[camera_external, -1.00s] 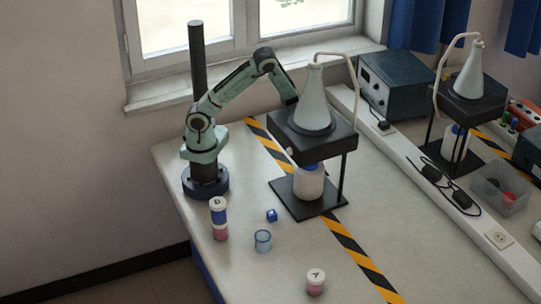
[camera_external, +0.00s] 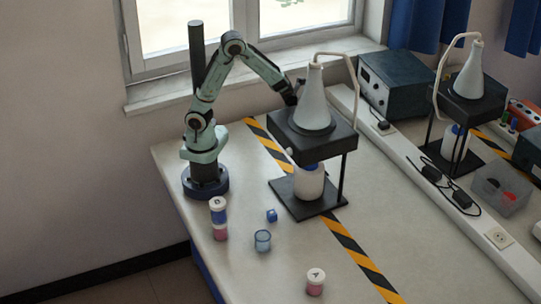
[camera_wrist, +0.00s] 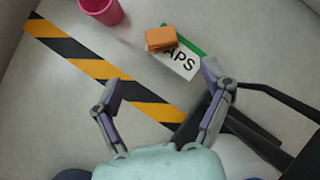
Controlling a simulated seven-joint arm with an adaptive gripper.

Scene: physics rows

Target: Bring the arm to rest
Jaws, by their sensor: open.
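My arm stands on its round blue base at the back left of the table, with its elbow raised and its forearm sloping down to the right. My gripper (camera_external: 294,96) is behind the black stand's top, left of the white flask, and partly hidden in the external view. In the wrist view my gripper (camera_wrist: 163,79) has its two fingers spread wide, with nothing between them. Below it are the bench and the striped tape. An orange block (camera_wrist: 161,38) rests on a label card (camera_wrist: 182,62) that reads "APS", beyond the fingertips.
The black stand (camera_external: 341,136) with its white flask (camera_external: 313,98) is close beside my gripper. A pink cup (camera_wrist: 101,10) stands at the wrist view's top. Stacked jars (camera_external: 219,217), a blue cube (camera_external: 271,215), a blue cup (camera_external: 263,241) and another jar (camera_external: 315,283) stand at the front.

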